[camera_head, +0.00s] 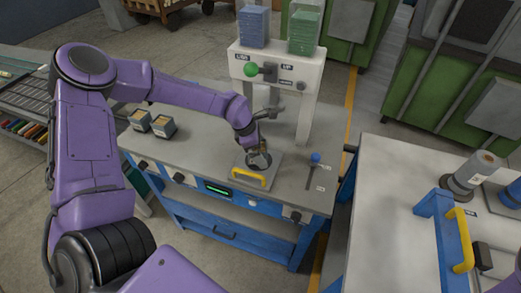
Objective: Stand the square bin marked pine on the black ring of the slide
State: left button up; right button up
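Two small square dark bins with tan contents stand side by side at the left of the grey bench top, a left bin (141,121) and a right bin (163,127). Their markings are too small to read. The slide (273,166) is a grey plate with a yellow handle (249,178) at the bench's front middle. A dark round part, seemingly the black ring (258,162), lies on it, partly hidden by my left gripper (257,150). My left gripper points down just above it, away from both bins; its fingers are too small to judge. My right gripper is out of view.
A white press frame (308,100) with a green button (250,69) stands behind the slide, with blue and green stacks on top. A blue-knobbed lever (315,158) is right of the slide. A second table (390,210) at right carries a grey cylinder (478,170) and blue frame.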

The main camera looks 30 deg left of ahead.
pick_arm(q)
jog(key=shift+r, duration=0.3)
jog(key=v, duration=0.7)
jog(key=shift+r+b, duration=0.1)
jog(key=shift+b, duration=0.3)
